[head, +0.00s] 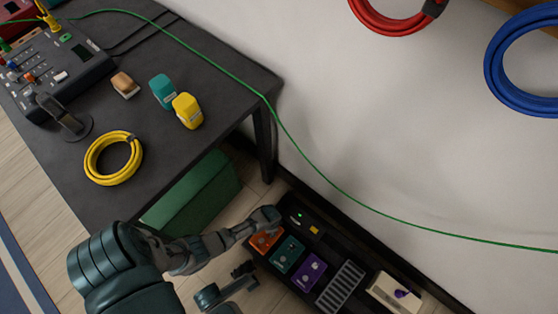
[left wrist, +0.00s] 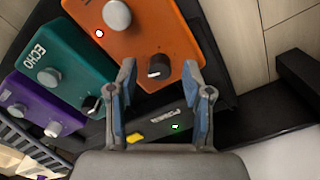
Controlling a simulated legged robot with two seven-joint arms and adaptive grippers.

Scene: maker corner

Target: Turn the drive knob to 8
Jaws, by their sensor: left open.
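The orange pedal (head: 265,241) sits at the left end of a dark pedalboard on the floor. In the left wrist view the orange pedal (left wrist: 142,38) carries a black knob (left wrist: 159,66) with a pale pointer mark; no drive label or scale is readable. My left gripper (head: 267,219) is over the wall-side edge of this pedal. In the left wrist view my left gripper (left wrist: 158,72) is open, its fingertips on either side of the knob, apparently not touching it. My right gripper (head: 243,270) is low beside the board; its jaws are too small to read.
A teal ECHO pedal (left wrist: 65,68) and a purple pedal (left wrist: 40,108) stand beside the orange one. A black box (head: 305,222) with a green light lies by the wall. A green cable (head: 320,178) hangs across the wall. The dark table (head: 165,150) stands at upper left.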

